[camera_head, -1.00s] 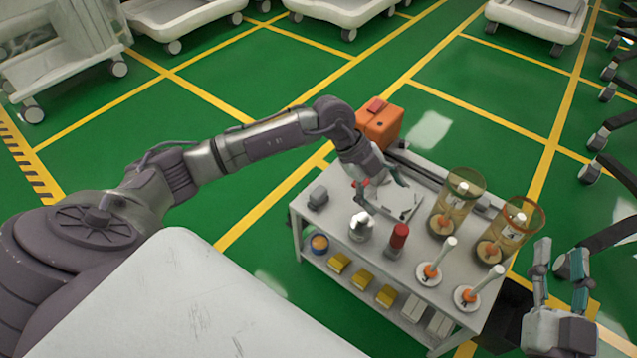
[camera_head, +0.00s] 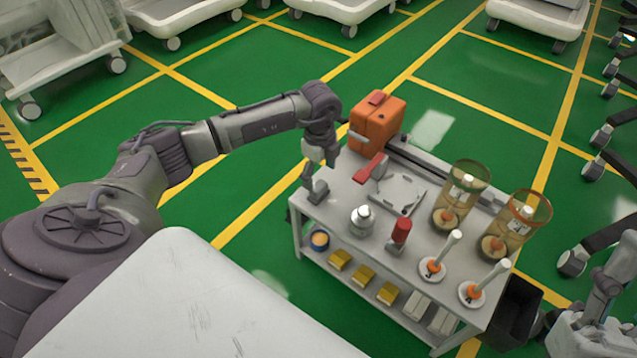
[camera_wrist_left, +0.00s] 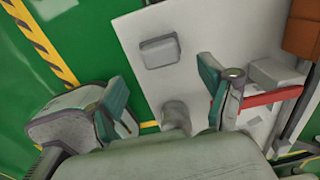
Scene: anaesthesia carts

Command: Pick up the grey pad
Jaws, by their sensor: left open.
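The grey pad (camera_wrist_left: 160,52) is a small rounded block lying on the white cart top near its left corner. In the head view the grey pad (camera_head: 319,195) shows just under my left gripper, partly hidden by it. My left gripper (camera_head: 312,172) points down over that corner, open and empty. In the left wrist view the fingers of my left gripper (camera_wrist_left: 168,98) stand wide apart, and the pad lies ahead of the gap between them, apart from both. My right gripper (camera_head: 572,335) is at the lower right, away from the cart; its fingers are unclear.
On the cart top (camera_head: 345,200) are an orange box (camera_head: 377,124), a red-handled item (camera_head: 369,169), a grey tray (camera_head: 398,193), a silver jar (camera_head: 362,220), a red-capped cylinder (camera_head: 400,233) and two amber canisters (camera_head: 462,195). The front left corner is fairly clear.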

